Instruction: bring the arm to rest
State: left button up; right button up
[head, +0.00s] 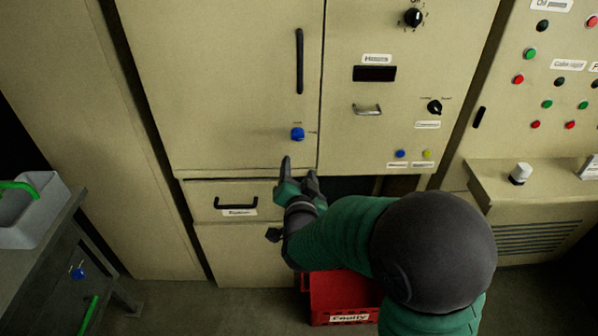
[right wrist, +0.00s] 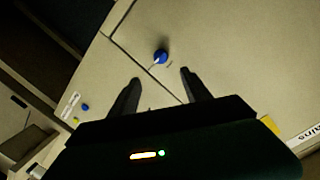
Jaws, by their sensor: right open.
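My right gripper (head: 299,170) is in front of the beige cabinet (head: 220,80), just below a blue knob (head: 298,134) on its door. Its two dark fingers are apart with nothing between them. In the right wrist view the open fingers (right wrist: 160,82) point at the cabinet front, and the blue knob (right wrist: 161,56) shows beyond them, apart from both tips. My right arm is bent and covers part of the lower cabinet. My left gripper does not show.
A red crate (head: 345,319) labelled "Faulty" stands on the floor below my arm. A drawer with a black handle (head: 236,204) is left of the gripper. A control panel (head: 560,50) with buttons stands at right. A grey table (head: 40,235) with a bin is at left.

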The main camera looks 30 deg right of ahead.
jog(key=shift+s+a, duration=0.15)
jog(key=shift+s, duration=0.15)
jog(key=s+a+f+n+g+y+p, duration=0.2)
jog(key=a+n+y+p, duration=0.2)
jog(key=a, duration=0.1)
jog(key=s+a+f+n+g+y+p, duration=0.2)
jog(key=a+n+y+p, duration=0.15)
jog(key=a, duration=0.25)
jog(key=s+a+f+n+g+p, duration=0.2)
jog(key=s+n+g, duration=0.3)
jog(key=s, duration=0.9)
jog(key=shift+f+n+g+y+p, duration=0.4)
jog(key=shift+f+g+p, duration=0.3)
jog(key=shift+g, duration=0.5)
